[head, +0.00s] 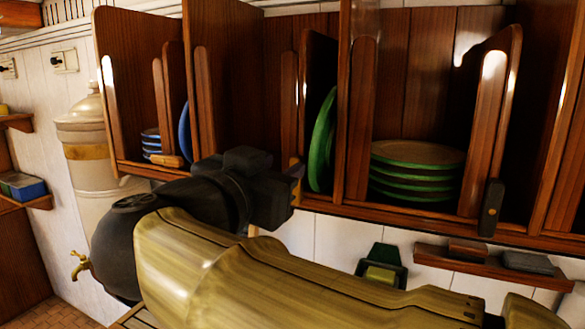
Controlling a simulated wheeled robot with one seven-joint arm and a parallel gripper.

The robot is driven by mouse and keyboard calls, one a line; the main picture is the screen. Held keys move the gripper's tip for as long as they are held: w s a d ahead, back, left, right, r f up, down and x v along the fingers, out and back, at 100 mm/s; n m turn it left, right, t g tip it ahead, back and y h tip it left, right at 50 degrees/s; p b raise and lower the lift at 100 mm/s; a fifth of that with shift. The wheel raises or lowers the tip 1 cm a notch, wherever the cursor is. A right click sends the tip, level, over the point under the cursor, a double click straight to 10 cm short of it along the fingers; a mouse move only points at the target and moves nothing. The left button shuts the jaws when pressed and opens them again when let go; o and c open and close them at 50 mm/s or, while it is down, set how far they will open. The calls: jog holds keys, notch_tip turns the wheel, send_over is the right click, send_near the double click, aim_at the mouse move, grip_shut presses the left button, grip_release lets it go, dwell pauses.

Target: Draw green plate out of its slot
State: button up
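A green plate (322,142) stands upright on edge in a narrow slot of the wooden plate rack (397,75), seen nearly edge-on. Wooden uprights flank it on both sides. My gripper (262,190) is a dark shape at the end of my yellow arm, just left of and below the plate's lower edge in the picture. Its fingertips are not clearly visible, so I cannot tell whether it is open or touches the plate or rack. A stack of several green plates (415,172) lies flat in the compartment to the right.
Blue plates (151,142) lie stacked in the left compartment, with an upright blue plate (185,133) beside them. A cream urn (95,170) with a brass tap stands at left. Below the rack are a green holder (382,267) and a small wooden shelf (492,268).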

aim_at(313, 147)
jog(key=p+x, duration=0.4)
jog(key=x, duration=0.9)
jog(key=shift+w+r, duration=0.1)
jog(key=shift+w, duration=0.15)
jog(key=shift+w+d+p, duration=0.3)
jog(key=shift+w+d, duration=0.05)
jog(key=shift+w, duration=0.15)
jog(key=shift+s, duration=0.25)
jog(key=shift+c, duration=0.3)
jog(key=shift+w+a, duration=0.1)
jog(key=shift+w, duration=0.05)
grip_shut()
